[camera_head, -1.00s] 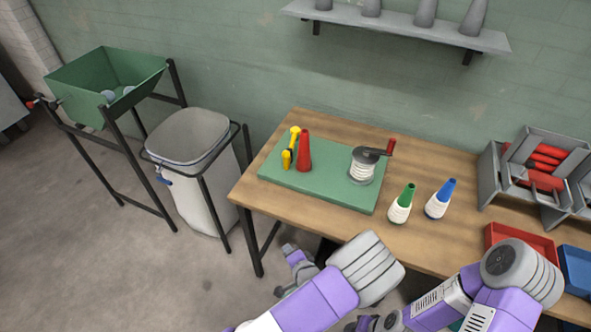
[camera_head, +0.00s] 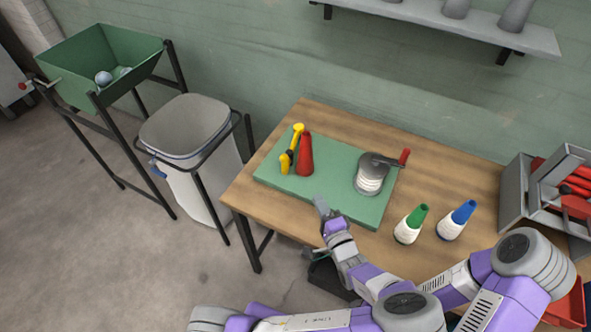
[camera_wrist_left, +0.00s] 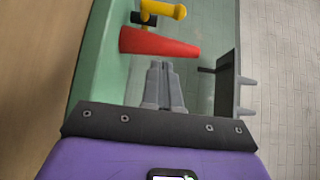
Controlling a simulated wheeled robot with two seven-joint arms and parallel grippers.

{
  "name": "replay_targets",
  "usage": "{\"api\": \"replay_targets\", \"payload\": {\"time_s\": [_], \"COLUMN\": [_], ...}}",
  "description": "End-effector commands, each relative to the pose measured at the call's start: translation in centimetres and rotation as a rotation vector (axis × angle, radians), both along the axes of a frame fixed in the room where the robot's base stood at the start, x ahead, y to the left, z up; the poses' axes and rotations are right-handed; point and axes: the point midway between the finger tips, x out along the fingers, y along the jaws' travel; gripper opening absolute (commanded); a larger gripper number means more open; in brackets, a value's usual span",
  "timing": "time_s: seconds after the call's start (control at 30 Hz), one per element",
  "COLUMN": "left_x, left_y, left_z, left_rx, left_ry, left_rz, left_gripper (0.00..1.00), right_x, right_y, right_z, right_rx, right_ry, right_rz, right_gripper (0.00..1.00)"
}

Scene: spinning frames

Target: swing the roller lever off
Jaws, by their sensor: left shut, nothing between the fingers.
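On the green board (camera_head: 335,198), a yellow lever (camera_head: 291,150) with a rounded top stands close to the left side of a red cone (camera_head: 305,155). Both also show in the left wrist view, the yellow lever (camera_wrist_left: 165,10) beyond the red cone (camera_wrist_left: 155,43). At the board's right, a grey arm with a red handle (camera_head: 404,157) sits over a white wound bobbin (camera_head: 369,180). My left gripper (camera_head: 320,203) is shut and empty at the board's front edge, short of the cone. Its fingers (camera_wrist_left: 159,66) point towards the cone. My right gripper is not visible.
A green-topped cone (camera_head: 410,225) and a blue-topped one (camera_head: 456,220) stand right of the board on the wooden table (camera_head: 440,175). A grey rack with red pieces (camera_head: 540,190) is farther right. A lined bin (camera_head: 190,140) and green hopper (camera_head: 105,60) stand left.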

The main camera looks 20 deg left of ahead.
Motion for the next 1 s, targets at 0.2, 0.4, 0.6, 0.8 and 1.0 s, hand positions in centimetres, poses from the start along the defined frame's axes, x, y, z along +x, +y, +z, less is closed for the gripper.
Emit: {"api": "replay_targets", "payload": {"time_s": [0.2, 0.4, 0.6, 0.8, 1.0], "left_x": [0.6, 3.1, 6.3, 7.4, 7.5], "left_y": [0.6, 3.0, 6.0, 9.0, 10.6], "left_z": [-0.1, -0.2, -0.2, -0.2, -0.1], "left_rx": [-0.001, 0.001, -0.001, 0.001, -0.001], "left_ry": [-0.001, -0.001, 0.001, 0.004, 0.001], "left_rz": [0.003, 0.004, 0.004, 0.004, 0.001], "left_gripper": [0.0, 0.0, 0.0, 0.0, 0.0], "right_x": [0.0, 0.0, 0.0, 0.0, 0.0], "right_y": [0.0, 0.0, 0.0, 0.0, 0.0], "right_z": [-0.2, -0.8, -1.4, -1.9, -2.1], "right_rx": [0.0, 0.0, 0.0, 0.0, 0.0], "right_ry": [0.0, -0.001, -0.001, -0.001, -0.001], "right_rz": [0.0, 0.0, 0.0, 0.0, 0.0], "right_gripper": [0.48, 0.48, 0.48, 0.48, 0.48]}}
